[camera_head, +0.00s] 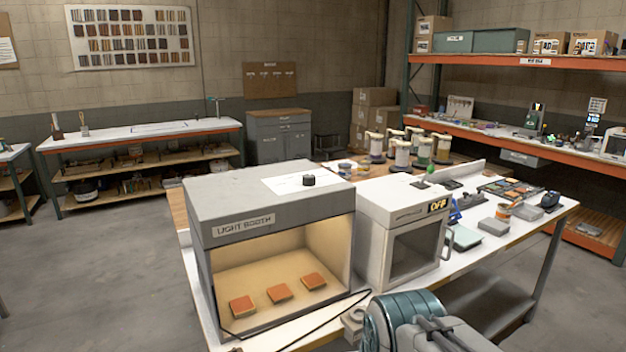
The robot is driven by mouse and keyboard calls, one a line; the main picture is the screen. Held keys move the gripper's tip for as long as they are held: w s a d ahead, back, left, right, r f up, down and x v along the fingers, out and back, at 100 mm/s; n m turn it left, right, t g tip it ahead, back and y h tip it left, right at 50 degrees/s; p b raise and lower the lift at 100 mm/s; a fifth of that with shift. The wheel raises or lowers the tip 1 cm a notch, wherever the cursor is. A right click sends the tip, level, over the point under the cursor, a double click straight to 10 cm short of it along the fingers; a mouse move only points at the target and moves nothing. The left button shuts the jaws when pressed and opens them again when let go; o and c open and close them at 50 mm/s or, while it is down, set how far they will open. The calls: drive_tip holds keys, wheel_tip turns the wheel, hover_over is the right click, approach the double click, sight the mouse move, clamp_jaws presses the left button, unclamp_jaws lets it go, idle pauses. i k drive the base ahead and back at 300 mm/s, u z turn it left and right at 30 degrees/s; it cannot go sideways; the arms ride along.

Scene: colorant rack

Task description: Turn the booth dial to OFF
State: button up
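The light booth (215,268) is a grey box labelled "LIGHT BOOTH" on the white table. Its open front shows a warm lit inside with three orange-brown square samples (281,292) on the floor. A black round dial (308,180) sits on a white plate (283,184) on top of the booth. The marks on the plate are too small to read, so I cannot tell the dial's setting. Part of my arm shows at the bottom, right of the booth's front. No gripper fingers can be made out, and nothing of mine touches the dial.
Small tools and boxes lie on the table's right. The space above the booth is clear.

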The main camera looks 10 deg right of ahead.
sight(309, 180)
drive_tip(key=z, duration=1.25)
drive_tip(key=i, duration=1)
drive_tip(key=u, duration=1.05)
